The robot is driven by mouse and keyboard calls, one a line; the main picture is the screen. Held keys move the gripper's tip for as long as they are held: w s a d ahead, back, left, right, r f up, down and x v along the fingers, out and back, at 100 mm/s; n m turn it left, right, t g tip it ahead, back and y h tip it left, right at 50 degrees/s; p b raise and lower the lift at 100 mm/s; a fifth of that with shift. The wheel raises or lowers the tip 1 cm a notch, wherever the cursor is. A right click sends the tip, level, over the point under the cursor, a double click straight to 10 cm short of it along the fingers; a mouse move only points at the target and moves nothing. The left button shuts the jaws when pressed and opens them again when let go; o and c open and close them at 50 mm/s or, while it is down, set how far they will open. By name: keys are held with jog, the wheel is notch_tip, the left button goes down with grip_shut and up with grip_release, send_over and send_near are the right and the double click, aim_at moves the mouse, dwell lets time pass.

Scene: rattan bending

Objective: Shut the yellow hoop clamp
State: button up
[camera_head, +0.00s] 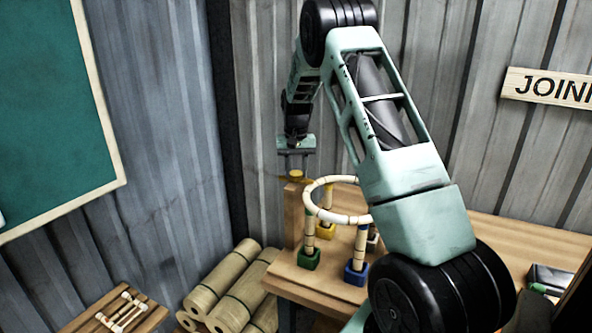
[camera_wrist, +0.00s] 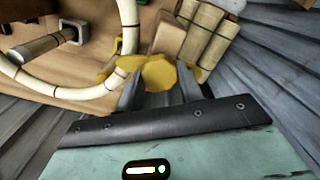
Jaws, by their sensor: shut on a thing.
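The yellow hoop clamp (camera_head: 296,177) sits on top of a wooden post at the left end of the bench. In the wrist view its rounded yellow part (camera_wrist: 158,72) lies between my fingers, with yellow pieces on both sides. My gripper (camera_head: 296,168) points down over the clamp and is shut on that yellow part. The pale segmented hoop (camera_head: 334,217) lies level beside the post. In the wrist view the hoop (camera_wrist: 129,40) runs up to the left yellow piece of the clamp. My fingers hide part of the clamp, so I cannot tell how far its jaws are closed.
Posts with green (camera_head: 308,259), blue (camera_head: 356,274) and yellow (camera_head: 326,231) bases stand under the hoop on the bench (camera_head: 310,283). Rattan rolls (camera_head: 222,280) lie left of the bench. A small slatted table (camera_head: 105,312) stands front left. Corrugated walls rise close behind.

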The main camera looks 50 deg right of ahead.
aim_at(296, 173)
jog(key=shift+w+r+m, duration=0.1)
jog(key=shift+m, duration=0.9)
jog(key=o, duration=1)
notch_tip(296, 173, up, 17)
jog(key=b, duration=0.3)
jog(key=shift+r, duration=0.15)
